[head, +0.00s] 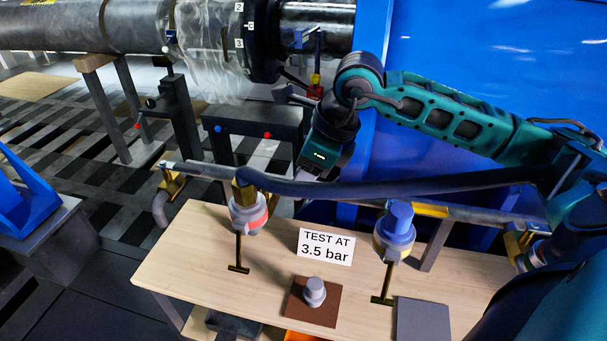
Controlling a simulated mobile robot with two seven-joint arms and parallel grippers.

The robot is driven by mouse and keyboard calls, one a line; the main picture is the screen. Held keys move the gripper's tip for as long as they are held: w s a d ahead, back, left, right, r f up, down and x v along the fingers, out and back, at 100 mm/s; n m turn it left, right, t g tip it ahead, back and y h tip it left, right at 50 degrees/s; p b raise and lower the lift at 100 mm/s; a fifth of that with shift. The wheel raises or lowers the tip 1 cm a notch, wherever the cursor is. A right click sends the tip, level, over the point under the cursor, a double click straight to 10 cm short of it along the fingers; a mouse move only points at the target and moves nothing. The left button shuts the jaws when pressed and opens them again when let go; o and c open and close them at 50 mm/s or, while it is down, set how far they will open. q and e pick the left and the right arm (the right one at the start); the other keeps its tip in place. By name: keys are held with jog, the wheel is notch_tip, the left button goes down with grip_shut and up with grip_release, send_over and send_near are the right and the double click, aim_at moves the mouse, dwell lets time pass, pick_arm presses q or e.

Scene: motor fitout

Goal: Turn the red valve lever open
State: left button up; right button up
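A valve (248,215) with a red band stands at the left of the wooden bench, with a dark T-shaped handle (238,252) pointing down from it. A small red piece (316,91) also shows below the large pipe, under a yellow part. I cannot tell which of these is the red lever. My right gripper (310,168) points down and left, behind the dark hose, above and to the right of the red-banded valve and apart from it. Its fingertips are partly hidden, so its opening is unclear. My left gripper is not in view.
A second valve (394,232) with a blue cap stands to the right. A sign (326,246) reading "TEST AT 3.5 bar" is between the valves. A dark hose (400,187) crosses above the bench (180,272). A grey knob (314,291) sits on a brown plate in front.

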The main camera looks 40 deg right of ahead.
grip_shut()
dwell(0.5)
